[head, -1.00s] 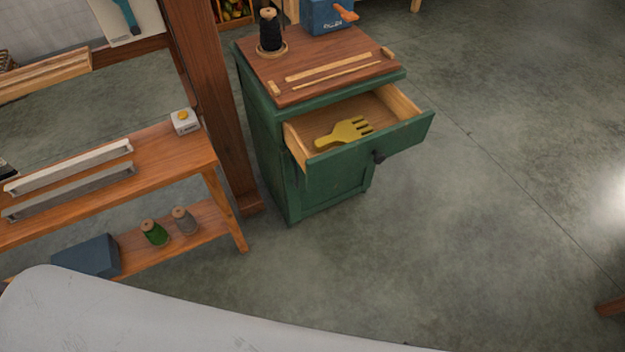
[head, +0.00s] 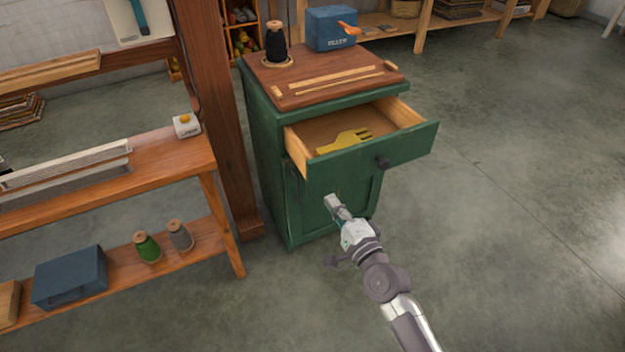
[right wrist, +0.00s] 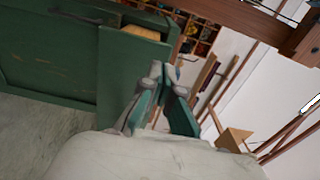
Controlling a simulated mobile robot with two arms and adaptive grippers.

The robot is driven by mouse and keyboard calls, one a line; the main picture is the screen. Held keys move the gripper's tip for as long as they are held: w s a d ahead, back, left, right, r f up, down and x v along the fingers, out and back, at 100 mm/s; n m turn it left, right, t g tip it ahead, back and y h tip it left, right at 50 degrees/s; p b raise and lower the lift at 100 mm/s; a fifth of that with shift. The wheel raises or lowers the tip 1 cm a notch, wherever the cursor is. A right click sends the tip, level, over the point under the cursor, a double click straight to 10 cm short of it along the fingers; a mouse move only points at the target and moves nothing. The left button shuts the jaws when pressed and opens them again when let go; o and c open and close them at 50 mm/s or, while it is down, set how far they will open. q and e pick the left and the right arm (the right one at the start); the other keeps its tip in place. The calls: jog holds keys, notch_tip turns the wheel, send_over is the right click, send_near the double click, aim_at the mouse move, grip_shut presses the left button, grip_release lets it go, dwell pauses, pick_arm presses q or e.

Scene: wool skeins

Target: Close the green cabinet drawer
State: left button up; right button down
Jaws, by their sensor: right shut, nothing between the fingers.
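The green cabinet (head: 272,175) stands on the floor with a brown wooden top. Its drawer (head: 395,148) is pulled out, with a green front, a dark round knob (head: 383,162) and light wooden sides. A yellow fork-shaped tool (head: 345,142) lies in the drawer. My right gripper (head: 332,203) is shut and empty, below the drawer front and in front of the cabinet door in the head view. In the right wrist view, the right gripper's fingers (right wrist: 168,75) are together beside a green panel (right wrist: 128,80); I cannot tell whether they touch it. My left gripper is not in view.
On the cabinet top are a black thread cone (head: 276,42), a blue box (head: 331,28) and light wooden strips. A wooden post (head: 222,110) and a shelf bench (head: 170,150) with spools stand at the left. Floor (head: 520,200) at the right is clear.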

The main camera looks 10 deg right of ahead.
aim_at(311, 171)
jog(key=b+x, duration=0.1)
jog(key=x, duration=0.7)
jog(key=shift+f, duration=0.15)
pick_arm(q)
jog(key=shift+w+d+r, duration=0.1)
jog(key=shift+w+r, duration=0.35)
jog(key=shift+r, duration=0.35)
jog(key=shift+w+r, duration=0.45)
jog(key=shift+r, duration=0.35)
pick_arm(e)
jog(key=shift+w+a, duration=0.25)
jog(key=shift+w, duration=0.4)
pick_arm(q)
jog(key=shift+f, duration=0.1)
pick_arm(e)
jog(key=shift+w, duration=0.1)
